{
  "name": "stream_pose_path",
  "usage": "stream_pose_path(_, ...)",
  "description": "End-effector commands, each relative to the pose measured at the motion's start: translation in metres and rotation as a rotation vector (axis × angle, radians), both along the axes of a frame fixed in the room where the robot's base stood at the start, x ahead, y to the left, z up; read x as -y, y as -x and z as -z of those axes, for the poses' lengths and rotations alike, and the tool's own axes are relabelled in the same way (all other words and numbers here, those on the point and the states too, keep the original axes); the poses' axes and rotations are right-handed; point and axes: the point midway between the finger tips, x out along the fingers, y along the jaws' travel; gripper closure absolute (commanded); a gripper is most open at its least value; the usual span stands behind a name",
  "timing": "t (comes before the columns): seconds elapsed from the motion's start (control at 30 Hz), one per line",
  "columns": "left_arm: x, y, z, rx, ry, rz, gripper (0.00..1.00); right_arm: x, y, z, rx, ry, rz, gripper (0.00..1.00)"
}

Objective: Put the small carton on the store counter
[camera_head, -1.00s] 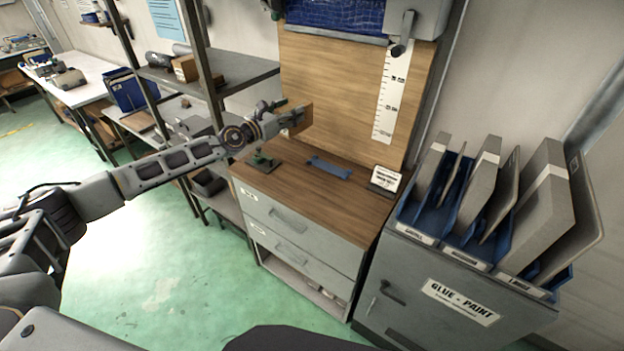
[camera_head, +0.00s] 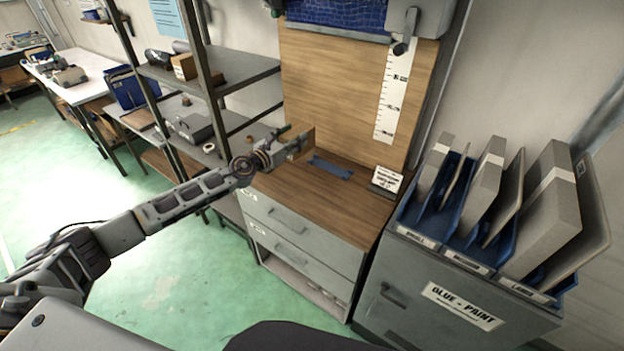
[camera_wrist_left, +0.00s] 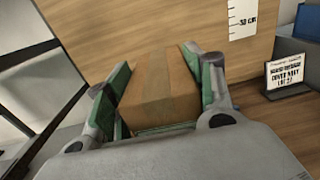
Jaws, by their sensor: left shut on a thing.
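My left gripper (camera_head: 284,146) is shut on the small carton (camera_head: 303,143), a brown cardboard box. In the left wrist view the carton (camera_wrist_left: 160,90) sits between the two green-padded fingers (camera_wrist_left: 162,95). The store counter (camera_head: 345,200) is a wooden top on a grey drawer cabinet. The carton is over the back left part of the counter; whether it touches the top is unclear. My right gripper is out of view.
A blue strip (camera_head: 331,168) lies on the counter. A small sign (camera_head: 385,181) stands at its right end. A wooden back panel (camera_head: 335,90) with a ruler rises behind. A metal shelf (camera_head: 215,75) stands left, a grey cabinet (camera_head: 440,290) with blue dividers right. The counter's front is clear.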

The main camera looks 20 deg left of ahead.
Motion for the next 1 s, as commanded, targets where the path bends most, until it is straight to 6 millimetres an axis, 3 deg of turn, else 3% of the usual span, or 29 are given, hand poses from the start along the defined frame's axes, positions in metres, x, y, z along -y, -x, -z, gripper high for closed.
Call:
stream_pose_path(0.33, -0.002, 0.011, 0.028, 0.001, 0.0, -0.031, 0.78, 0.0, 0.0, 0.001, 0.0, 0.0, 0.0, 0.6)
stream_pose_path(1.0, -0.002, 0.012, 0.037, 0.002, 0.001, -0.035, 0.78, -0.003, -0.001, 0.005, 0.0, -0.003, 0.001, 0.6)
